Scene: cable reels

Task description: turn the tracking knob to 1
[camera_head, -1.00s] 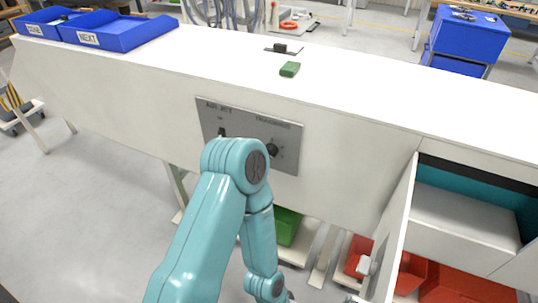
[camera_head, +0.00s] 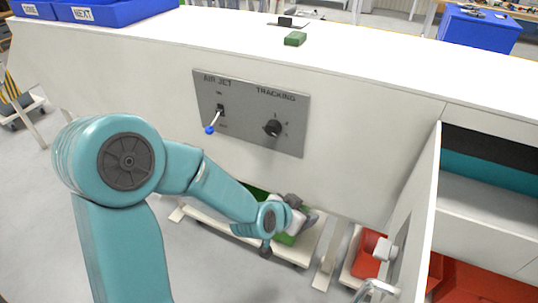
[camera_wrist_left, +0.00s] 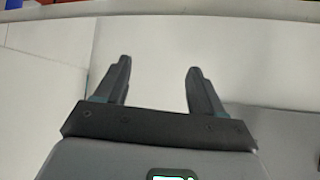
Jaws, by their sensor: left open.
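The tracking knob (camera_head: 272,128) is a small black knob on the right half of a grey panel (camera_head: 240,142) on the white bench front. Marks surround it, too small to read, and I cannot tell which one it points at. My left gripper (camera_head: 304,219) is below and right of the knob, apart from it, in front of the bench. In the left wrist view the gripper (camera_wrist_left: 158,68) is open, with nothing between its fingers and pale surfaces beyond. The knob does not show in that view. My right gripper is in no view.
An air jet switch with a blue-tipped lever (camera_head: 214,122) sits left of the knob. An open cabinet door (camera_head: 417,215) stands out at the right. A green block (camera_head: 295,39) lies on the white bench top. A green bin (camera_head: 287,238) is below the bench.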

